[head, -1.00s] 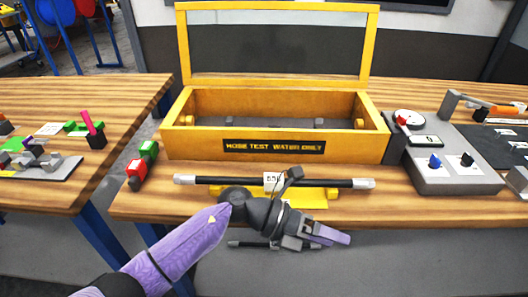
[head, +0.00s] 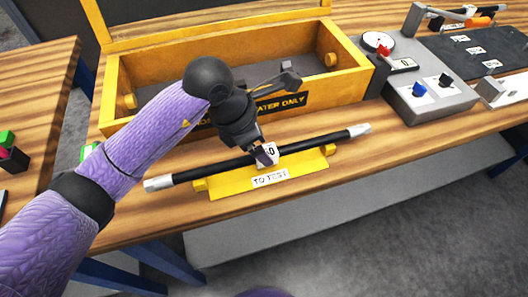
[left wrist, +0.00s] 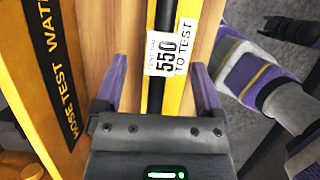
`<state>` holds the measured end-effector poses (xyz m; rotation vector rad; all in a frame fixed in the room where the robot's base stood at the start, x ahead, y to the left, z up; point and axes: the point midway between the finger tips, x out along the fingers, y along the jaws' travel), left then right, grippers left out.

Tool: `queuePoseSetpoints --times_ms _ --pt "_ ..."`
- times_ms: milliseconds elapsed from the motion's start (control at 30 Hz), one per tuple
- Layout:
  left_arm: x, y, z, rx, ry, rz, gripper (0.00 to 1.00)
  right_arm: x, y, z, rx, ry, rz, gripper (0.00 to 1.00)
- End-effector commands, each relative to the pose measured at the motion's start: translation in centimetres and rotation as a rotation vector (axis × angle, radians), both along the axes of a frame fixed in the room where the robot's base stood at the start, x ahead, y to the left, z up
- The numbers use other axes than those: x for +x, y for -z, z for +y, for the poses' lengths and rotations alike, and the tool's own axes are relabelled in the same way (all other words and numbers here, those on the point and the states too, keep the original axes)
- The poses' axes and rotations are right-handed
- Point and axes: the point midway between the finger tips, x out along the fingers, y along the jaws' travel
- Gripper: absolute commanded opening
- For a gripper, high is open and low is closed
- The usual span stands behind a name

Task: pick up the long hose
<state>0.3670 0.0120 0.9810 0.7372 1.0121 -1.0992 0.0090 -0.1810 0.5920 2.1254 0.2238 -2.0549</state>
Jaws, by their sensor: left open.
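The long hose (head: 213,168) is black with silver ends and lies across a yellow rest (head: 220,199) marked TO TEST at the table's front edge. A white tag (head: 267,155) reading 550 in the left wrist view is at its middle. My left gripper (head: 262,153) is over the middle of the hose. In the left wrist view, the open fingers (left wrist: 160,88) stand on either side of the hose (left wrist: 164,14), not closed on it. How far the fingertips reach down beside it is unclear.
A yellow open box (head: 150,112) marked HOSE TEST WATER ONLY stands just behind the hose. A grey test unit (head: 425,98) with a gauge and knobs stands to the right. The wooden table (head: 400,150) is clear between the hose's right end and this unit.

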Motion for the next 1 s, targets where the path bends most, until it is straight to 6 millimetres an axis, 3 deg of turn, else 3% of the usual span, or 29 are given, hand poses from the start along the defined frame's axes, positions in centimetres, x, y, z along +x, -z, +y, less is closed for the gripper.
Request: queuePoseSetpoints --times_ms 133,400,800,1000 --pt "0.1 2.7 -1.0 -0.002 0.000 0.004 0.88 -0.1 0.9 0.0 0.001 0.000 0.003 0.59" --pt "0.2 3.1 -1.2 -0.001 0.000 0.001 0.88 -0.1 0.8 0.1 0.002 0.000 0.001 0.59" --pt "0.2 3.1 -1.2 -0.001 0.000 0.001 0.04 0.0 0.8 0.1 0.002 -0.001 0.000 0.59" --pt "0.2 3.0 -1.2 -0.002 0.000 0.000 0.00 0.0 0.8 0.0 0.002 -0.001 0.000 0.59"
